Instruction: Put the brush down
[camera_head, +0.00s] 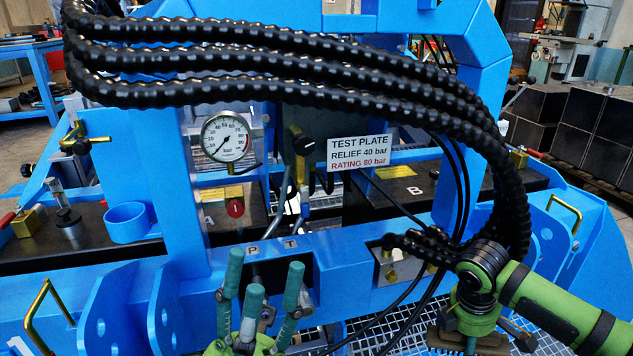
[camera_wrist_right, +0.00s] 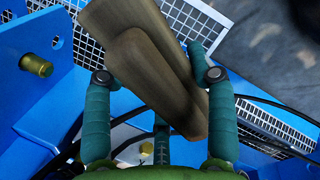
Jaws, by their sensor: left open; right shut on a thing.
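The brush (camera_wrist_right: 150,65) is a brown wooden block shape in the right wrist view, between the teal fingers of my right gripper (camera_wrist_right: 160,85), which is shut on it. In the head view a brown part of the brush (camera_head: 455,342) shows at the bottom right, under my green right arm; the right fingers are mostly hidden there.
A blue machine frame (camera_head: 380,250) fills the middle, with black hoses (camera_head: 280,60) arching over it. A pressure gauge (camera_head: 225,137) and a test plate sign (camera_head: 359,151) face me. A blue cup-like holder (camera_head: 127,222) stands on the left dark ledge. Thin black cables run near the right gripper.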

